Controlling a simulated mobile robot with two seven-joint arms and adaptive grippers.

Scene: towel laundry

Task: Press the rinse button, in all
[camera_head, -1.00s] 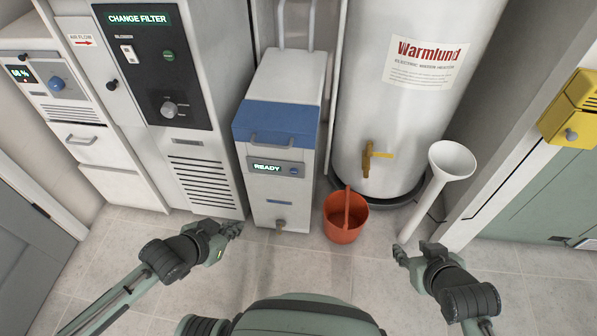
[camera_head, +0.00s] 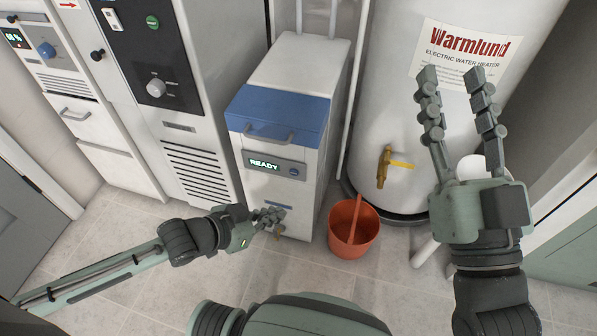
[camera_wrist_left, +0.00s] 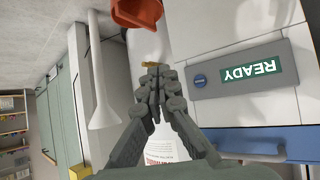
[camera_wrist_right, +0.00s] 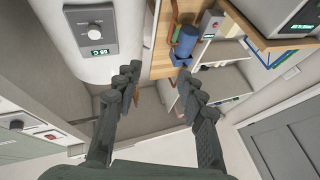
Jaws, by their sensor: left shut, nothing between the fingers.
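A white machine with a blue lid (camera_head: 277,108) stands in the middle of the head view. Its front panel has a lit READY display (camera_head: 264,163) and a small round blue button (camera_head: 294,172) beside it. The button also shows in the left wrist view (camera_wrist_left: 199,80); no rinse label is readable. My left gripper (camera_head: 275,216) is shut and empty, in front of the machine's lower front and below the button in the head view, apart from the button. My right gripper (camera_head: 455,85) is open and empty, raised with fingers pointing up in front of the water heater.
A red bucket (camera_head: 353,243) stands on the floor right of the machine. Behind it is the Warmlund water heater (camera_head: 400,120) with a brass tap (camera_head: 384,166). A tall grey cabinet (camera_head: 196,130) with a knob stands to the left. Tiled floor lies clear in front.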

